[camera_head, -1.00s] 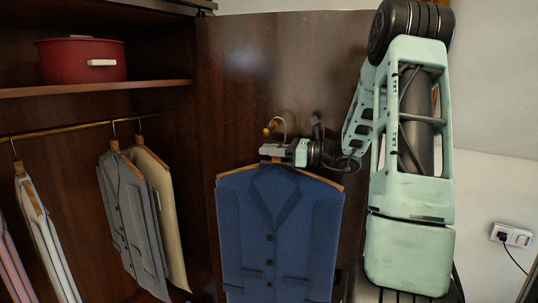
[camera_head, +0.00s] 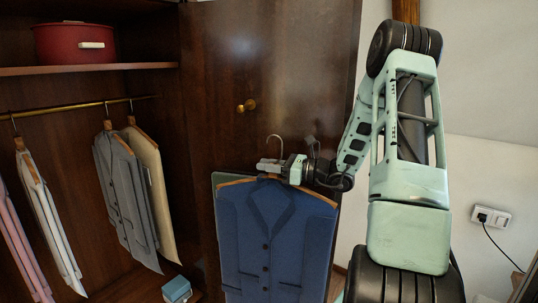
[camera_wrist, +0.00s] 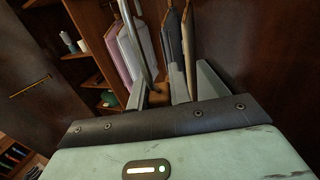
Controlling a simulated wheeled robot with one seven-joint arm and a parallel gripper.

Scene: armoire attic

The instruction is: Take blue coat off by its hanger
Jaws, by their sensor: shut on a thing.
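The blue coat (camera_head: 268,240) hangs upright on a wooden hanger (camera_head: 318,194) in front of the open armoire door. My gripper (camera_head: 268,165) is shut on the hanger at its top, just under the metal hook. The hook (camera_head: 274,142) stands clear below the brass peg (camera_head: 246,105) on the door, and is not around it. In the wrist view, the hanger's wood (camera_wrist: 158,97) shows between my fingers, with the metal hook (camera_wrist: 140,45) rising from it.
Other clothes, including a grey jacket (camera_head: 126,195) and a beige garment (camera_head: 155,185), hang from a brass rail (camera_head: 75,107) at left. A red pot (camera_head: 75,43) sits on the shelf above. A teal box (camera_head: 177,289) lies low in the armoire.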

